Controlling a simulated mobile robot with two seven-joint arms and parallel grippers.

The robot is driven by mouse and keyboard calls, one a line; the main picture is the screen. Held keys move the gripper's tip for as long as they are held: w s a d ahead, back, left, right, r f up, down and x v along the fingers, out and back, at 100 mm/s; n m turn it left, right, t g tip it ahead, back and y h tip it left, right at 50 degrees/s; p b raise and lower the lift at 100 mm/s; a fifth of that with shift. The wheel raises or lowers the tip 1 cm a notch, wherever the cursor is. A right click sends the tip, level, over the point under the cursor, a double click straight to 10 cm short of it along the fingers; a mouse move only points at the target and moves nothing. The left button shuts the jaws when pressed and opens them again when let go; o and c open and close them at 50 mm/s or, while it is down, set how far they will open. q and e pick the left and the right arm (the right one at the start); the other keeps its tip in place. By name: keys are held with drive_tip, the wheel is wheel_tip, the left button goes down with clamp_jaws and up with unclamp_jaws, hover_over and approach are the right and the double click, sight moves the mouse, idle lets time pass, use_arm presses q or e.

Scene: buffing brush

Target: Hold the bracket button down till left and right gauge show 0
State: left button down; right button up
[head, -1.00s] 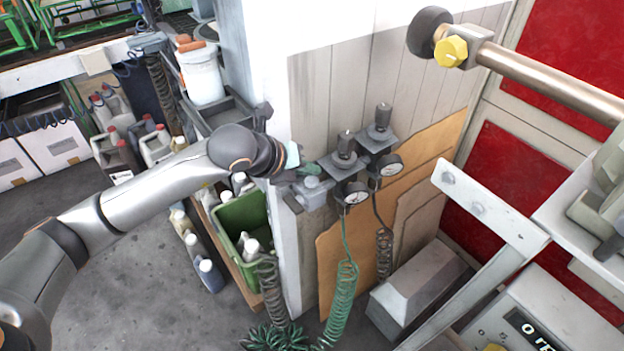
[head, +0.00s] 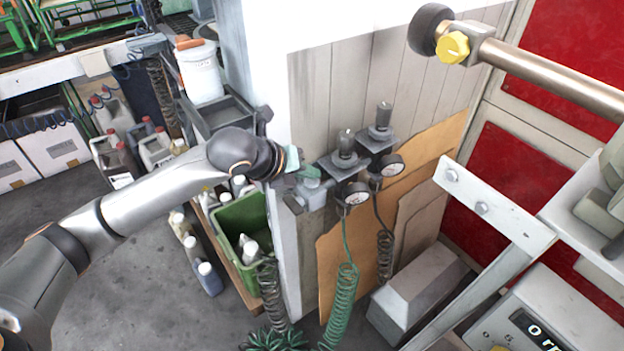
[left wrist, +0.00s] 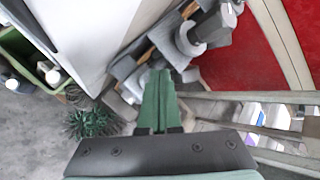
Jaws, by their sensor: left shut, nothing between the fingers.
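My left gripper (head: 308,174) reaches in from the left to the wall corner. Its green fingers are shut and empty, also seen in the left wrist view (left wrist: 158,88). The fingertips are at the grey bracket (head: 316,196), at its upper left; I cannot tell whether they touch it. The bracket button is not distinguishable, likely behind the fingers. The left gauge (head: 355,193) and the right gauge (head: 391,166) are small round white dials on the regulators right of the bracket. Their needles are too small to read. My right gripper is not in view.
Coiled hoses, one green (head: 342,300) and one dark (head: 385,250), hang below the gauges. A green crate (head: 242,212) stands left of the wall corner. A metal bar (head: 550,78) with a yellow knob (head: 453,47) juts in at upper right.

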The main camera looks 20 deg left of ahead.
sight(309, 184)
use_arm(q)
drive_tip(key=shift+f+b, duration=0.35)
drive_tip(key=shift+f, duration=0.05)
drive_tip(key=shift+r, duration=0.15)
idle(3.8)
drive_tip(key=shift+r+p, duration=0.5)
drive_tip(key=shift+r, duration=0.35)
drive_tip(key=shift+r+p, duration=1.45)
drive_tip(key=shift+r, duration=1.1)
